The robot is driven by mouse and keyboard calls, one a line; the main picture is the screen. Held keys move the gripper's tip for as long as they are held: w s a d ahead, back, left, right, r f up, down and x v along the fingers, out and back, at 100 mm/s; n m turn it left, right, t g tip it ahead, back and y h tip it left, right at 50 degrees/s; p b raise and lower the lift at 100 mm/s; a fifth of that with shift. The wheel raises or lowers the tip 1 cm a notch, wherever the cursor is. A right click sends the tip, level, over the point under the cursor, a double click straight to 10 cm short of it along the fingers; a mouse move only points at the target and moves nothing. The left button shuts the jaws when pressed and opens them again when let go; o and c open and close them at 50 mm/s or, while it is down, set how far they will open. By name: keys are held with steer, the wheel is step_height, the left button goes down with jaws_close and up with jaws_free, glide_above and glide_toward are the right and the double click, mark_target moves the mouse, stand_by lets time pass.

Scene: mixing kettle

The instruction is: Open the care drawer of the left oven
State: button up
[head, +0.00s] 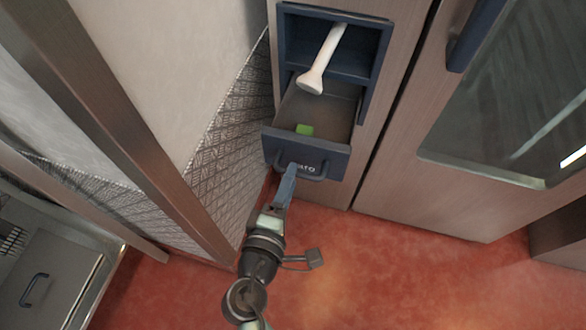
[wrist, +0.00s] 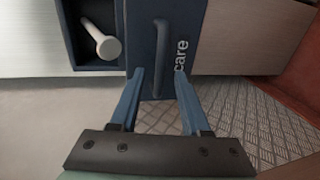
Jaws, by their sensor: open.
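The care drawer (head: 340,158) has a dark blue front with the word "care" and a bar handle (head: 312,176). In the head view it stands pulled out from the oven's panel, and its inside shows. My gripper (head: 290,172) is at the drawer front, at the handle's left part. In the wrist view my gripper (wrist: 161,74) is open, with one blue finger on each side of the handle's end (wrist: 161,50). The handle lies ahead between the fingertips; contact cannot be told.
A blue-framed niche (head: 290,40) above the drawer holds a white hand-held piece (head: 325,60). The oven door with glass (head: 510,100) stands to the right. A patterned wall (head: 240,120) and a wooden post (head: 120,130) are close on the left. The red floor (head: 430,270) is clear.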

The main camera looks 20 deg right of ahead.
steer(key=v, duration=1)
steer(key=shift+p, duration=0.35)
steer(key=shift+w, duration=0.1)
